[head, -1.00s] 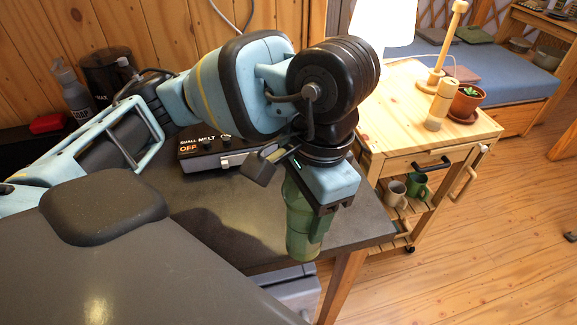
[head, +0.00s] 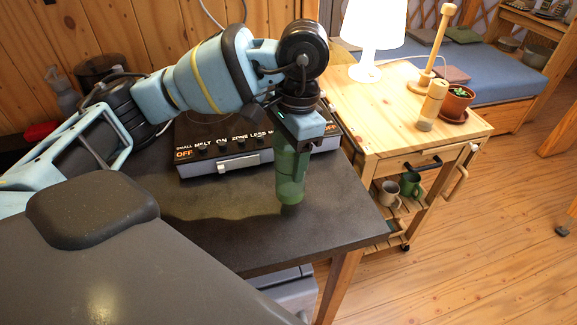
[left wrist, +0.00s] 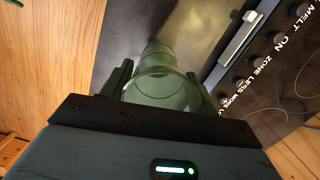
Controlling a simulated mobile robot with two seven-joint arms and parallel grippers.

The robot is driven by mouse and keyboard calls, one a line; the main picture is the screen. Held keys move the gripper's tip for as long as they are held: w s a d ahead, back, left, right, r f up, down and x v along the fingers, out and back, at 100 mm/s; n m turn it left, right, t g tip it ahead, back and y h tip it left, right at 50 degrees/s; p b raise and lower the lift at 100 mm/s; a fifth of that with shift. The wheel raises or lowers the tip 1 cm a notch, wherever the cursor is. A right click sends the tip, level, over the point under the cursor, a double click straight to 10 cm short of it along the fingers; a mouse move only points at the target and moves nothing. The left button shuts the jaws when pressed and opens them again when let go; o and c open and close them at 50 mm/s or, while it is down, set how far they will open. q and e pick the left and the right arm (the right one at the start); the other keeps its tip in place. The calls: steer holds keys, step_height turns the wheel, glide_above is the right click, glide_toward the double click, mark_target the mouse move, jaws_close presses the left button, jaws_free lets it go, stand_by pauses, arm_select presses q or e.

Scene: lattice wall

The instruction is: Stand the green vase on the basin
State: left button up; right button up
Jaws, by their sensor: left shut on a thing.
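The green vase (head: 290,186) is a translucent green vessel, upright in the head view, near the right end of the dark worktop. My left gripper (head: 300,150) points down and is shut on it from above. In the left wrist view the vase (left wrist: 158,78) shows between the two green fingers of the gripper (left wrist: 158,88). I cannot tell whether its base touches the worktop. I do not make out a basin. My right gripper is not in view.
A black cooker (head: 225,150) with knobs and a silver handle stands just behind the vase. The front of the dark worktop (head: 240,230) is clear.

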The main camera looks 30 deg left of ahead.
arm_select(q)
steer(key=shift+s+f, duration=0.1)
steer(key=shift+f, duration=1.75)
steer(key=o, duration=1.2)
steer(key=shift+o, duration=0.2)
steer(key=shift+r, duration=0.1)
steer(key=r, duration=0.4)
steer(key=w+r, duration=0.1)
steer(key=r, duration=0.3)
steer(key=r+p, duration=0.1)
steer(key=r, duration=0.3)
steer(key=shift+w+d, duration=0.15)
steer(key=shift+d, duration=0.25)
